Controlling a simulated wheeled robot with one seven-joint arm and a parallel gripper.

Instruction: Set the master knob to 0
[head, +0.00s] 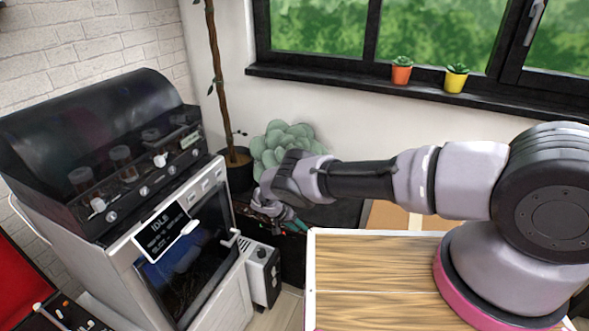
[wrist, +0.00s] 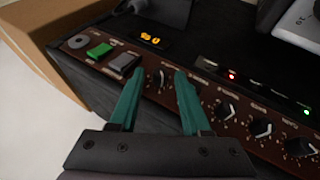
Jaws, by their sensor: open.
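A dark amplifier-like unit with a brown panel fills much of the wrist view. A row of black knobs with pale pointers runs along the panel; one knob (wrist: 158,79) lies between the teal fingertips of my gripper (wrist: 160,74). The fingers are open, one on each side of that knob; I cannot tell if they touch it. The knob labels are too small to read, so I cannot confirm which is the master. An orange lit display (wrist: 150,39) sits above the panel, its digits unclear. In the head view my gripper (head: 293,222) is low over the dark unit, partly hidden by my arm.
The panel also holds a green button (wrist: 99,50), a grey switch (wrist: 123,63), more knobs (wrist: 261,128) to the right, and red and green lights. A white and black machine (head: 185,255) stands left, with a potted plant (head: 285,147) behind my gripper and a wooden top (head: 375,265) at front.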

